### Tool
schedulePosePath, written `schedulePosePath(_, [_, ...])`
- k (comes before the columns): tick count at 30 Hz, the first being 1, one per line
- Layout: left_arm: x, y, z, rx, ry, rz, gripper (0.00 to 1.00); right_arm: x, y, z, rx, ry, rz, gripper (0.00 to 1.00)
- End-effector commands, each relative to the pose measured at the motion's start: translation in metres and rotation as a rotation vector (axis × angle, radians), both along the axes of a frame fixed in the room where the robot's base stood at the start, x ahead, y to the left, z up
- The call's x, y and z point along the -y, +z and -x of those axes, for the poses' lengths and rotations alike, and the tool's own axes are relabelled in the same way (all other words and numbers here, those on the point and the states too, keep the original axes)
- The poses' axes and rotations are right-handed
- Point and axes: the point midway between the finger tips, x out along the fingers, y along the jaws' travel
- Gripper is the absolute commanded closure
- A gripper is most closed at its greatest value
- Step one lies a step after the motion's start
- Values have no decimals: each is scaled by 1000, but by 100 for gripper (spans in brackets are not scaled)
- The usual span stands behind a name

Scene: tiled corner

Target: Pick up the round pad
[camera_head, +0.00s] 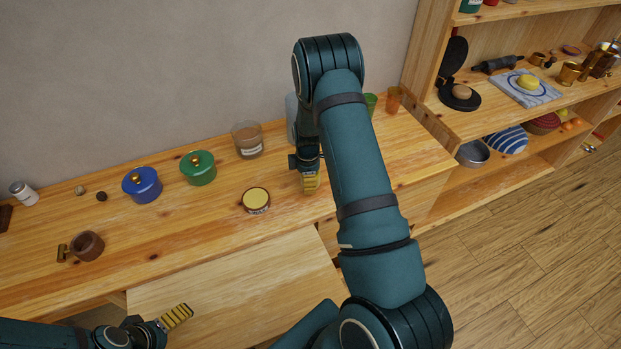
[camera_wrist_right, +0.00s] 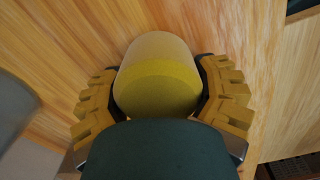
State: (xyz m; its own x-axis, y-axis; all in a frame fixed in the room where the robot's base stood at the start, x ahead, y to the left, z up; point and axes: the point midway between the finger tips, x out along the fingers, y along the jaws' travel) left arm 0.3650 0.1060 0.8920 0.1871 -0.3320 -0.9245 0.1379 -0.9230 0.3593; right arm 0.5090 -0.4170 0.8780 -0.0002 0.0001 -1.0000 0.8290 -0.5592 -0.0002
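A round, olive-yellow pad-like piece (camera_wrist_right: 157,85) with a paler side lies between the ribbed yellow fingers of my right gripper (camera_wrist_right: 160,95) in the right wrist view. The fingers are close against its two sides; whether they grip it or only flank it I cannot tell. In the head view my right gripper (camera_head: 310,182) points down at the table, right of the yellow-topped tin, and my arm hides the piece. My left gripper (camera_head: 172,319) is low at the left, over the front of the table, clear of objects; its finger opening is not clear.
On the wooden table (camera_head: 215,232) stand a yellow-topped tin (camera_head: 256,201), a green pot (camera_head: 198,168), a blue pot (camera_head: 142,185), a glass candle (camera_head: 247,140) and a brown cup (camera_head: 88,245). Green and orange cups (camera_head: 394,99) stand behind my right arm. A filled shelf (camera_head: 480,125) is at right.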

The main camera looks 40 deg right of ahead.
Motion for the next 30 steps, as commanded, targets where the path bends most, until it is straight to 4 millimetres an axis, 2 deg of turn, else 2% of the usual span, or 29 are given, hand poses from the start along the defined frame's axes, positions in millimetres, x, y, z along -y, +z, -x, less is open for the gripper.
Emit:
schedulePosePath(10, [0,0,0,0,0,0,0,0,1,0,0,0,0,68])
schedulePosePath(14, [0,0,0,0,0,0,0,0,8,-1,3,0,1,68])
schedulePosePath(24, [0,0,0,0,0,0,0,0,70,-1,5,0,1,68])
schedulePosePath(30, [0,0,0,0,0,0,0,0,95,0,2,0,0,68])
